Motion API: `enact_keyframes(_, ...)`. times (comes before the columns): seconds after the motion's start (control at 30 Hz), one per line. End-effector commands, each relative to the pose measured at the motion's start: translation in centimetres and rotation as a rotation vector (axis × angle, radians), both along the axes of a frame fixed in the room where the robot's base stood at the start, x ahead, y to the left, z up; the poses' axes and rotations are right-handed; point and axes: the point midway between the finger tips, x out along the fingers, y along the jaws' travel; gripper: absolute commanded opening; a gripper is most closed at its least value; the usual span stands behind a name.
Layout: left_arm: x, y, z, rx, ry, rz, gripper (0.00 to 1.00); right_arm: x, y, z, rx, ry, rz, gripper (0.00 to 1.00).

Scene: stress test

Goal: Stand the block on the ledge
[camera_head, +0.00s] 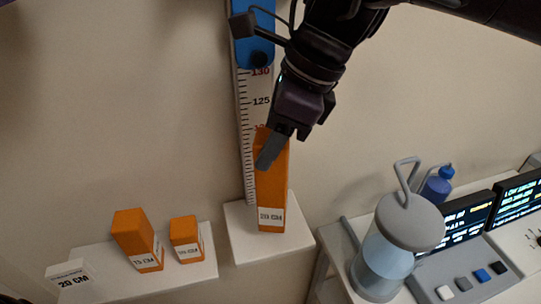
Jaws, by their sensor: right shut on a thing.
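A tall orange block (271,196) with a white label at its foot is upright in the middle of the head view. My right gripper (270,151) reaches down from the top and is shut on the upper part of this block. The block's foot is over the small white ledge (241,240) on the wall; I cannot tell whether it rests on the ledge or is just above it. A gripper finger hides part of the block's upper front. My left gripper is not in view.
A measuring scale (257,98) with a blue slider (253,38) runs up the wall behind my right gripper. A lower white shelf (187,276) at left holds two shorter orange blocks (137,239) (186,239) and a "20 CM" card (70,280). A lidded jar (384,262) and consoles stand right.

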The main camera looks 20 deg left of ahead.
Motion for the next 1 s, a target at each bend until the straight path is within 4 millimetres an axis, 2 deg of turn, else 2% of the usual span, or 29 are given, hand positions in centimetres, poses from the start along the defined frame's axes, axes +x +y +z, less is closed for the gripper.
enact_keyframes(0.07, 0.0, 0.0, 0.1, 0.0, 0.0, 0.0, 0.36, 0.0, 0.0, -0.3, 0.002, 0.0, 0.001, 0.0)
enact_keyframes(0.3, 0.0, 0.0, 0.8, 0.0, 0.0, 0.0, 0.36, 0.0, 0.0, -3.3, 0.003, 0.002, 0.0, 0.0)
enact_keyframes(0.37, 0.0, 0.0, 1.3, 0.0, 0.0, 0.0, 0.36, 0.2, 0.2, -3.5, 0.003, 0.0, 0.0, 0.0)
enact_keyframes(0.77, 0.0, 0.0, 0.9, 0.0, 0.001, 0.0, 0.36, 0.3, 0.2, -4.3, 0.003, -0.001, 0.001, 0.0)
enact_keyframes(0.8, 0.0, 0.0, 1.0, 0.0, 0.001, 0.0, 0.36, 0.3, 0.2, -4.3, 0.001, -0.001, 0.001, 0.49)
enact_keyframes(0.93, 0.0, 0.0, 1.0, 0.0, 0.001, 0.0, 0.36, 0.3, 0.2, -4.3, 0.001, -0.001, 0.001, 0.65)
enact_keyframes(1.0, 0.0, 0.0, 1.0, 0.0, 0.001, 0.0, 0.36, 0.3, 0.2, -4.3, 0.001, -0.001, 0.001, 0.65)
